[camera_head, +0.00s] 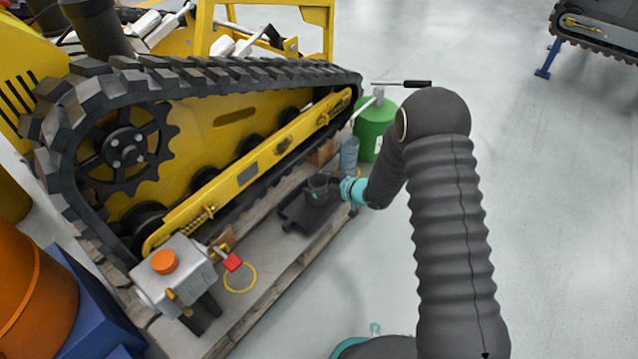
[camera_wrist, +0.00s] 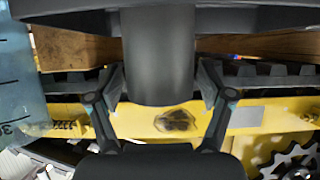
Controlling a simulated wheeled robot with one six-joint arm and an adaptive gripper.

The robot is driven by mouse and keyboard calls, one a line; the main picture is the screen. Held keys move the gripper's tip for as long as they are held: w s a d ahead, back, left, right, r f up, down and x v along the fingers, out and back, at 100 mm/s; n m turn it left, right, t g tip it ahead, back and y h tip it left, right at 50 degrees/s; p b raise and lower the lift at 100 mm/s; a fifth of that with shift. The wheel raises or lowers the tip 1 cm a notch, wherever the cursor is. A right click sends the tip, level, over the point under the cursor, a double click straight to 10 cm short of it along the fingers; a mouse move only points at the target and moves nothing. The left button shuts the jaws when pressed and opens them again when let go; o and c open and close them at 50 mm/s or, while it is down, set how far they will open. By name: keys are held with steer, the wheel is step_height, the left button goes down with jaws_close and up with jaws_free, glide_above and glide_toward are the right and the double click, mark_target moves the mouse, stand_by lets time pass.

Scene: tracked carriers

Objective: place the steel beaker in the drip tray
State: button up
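The steel beaker (camera_head: 318,186) is a dark grey cylinder at the far end of my arm. In the wrist view the beaker (camera_wrist: 158,60) stands between the two fingers. My gripper (camera_wrist: 160,85) is closed around it, with a finger pad against each side; the head view shows my gripper (camera_head: 337,188) only partly. The black drip tray (camera_head: 294,215) lies on the pallet beneath the beaker, and its dark edge crosses the wrist view (camera_wrist: 60,8). The beaker's base is at the tray; whether it rests on it or hangs just above, I cannot tell.
The yellow tracked carrier (camera_head: 230,120) stands close behind the tray. A bluish graduated jug (camera_head: 349,152) and a green can (camera_head: 375,130) stand near the gripper. A grey box with an orange button (camera_head: 175,272) is at front left.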

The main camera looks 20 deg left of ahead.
steer(key=shift+r, duration=0.2)
steer(key=shift+d+r, duration=0.1)
steer(key=shift+d, duration=0.1)
steer(key=p+v, duration=0.1)
steer(key=v, duration=1)
steer(key=shift+s+d+p, duration=0.2)
steer(key=shift+d+p, duration=0.05)
steer(key=shift+p, duration=0.15)
steer(key=shift+r, duration=0.1)
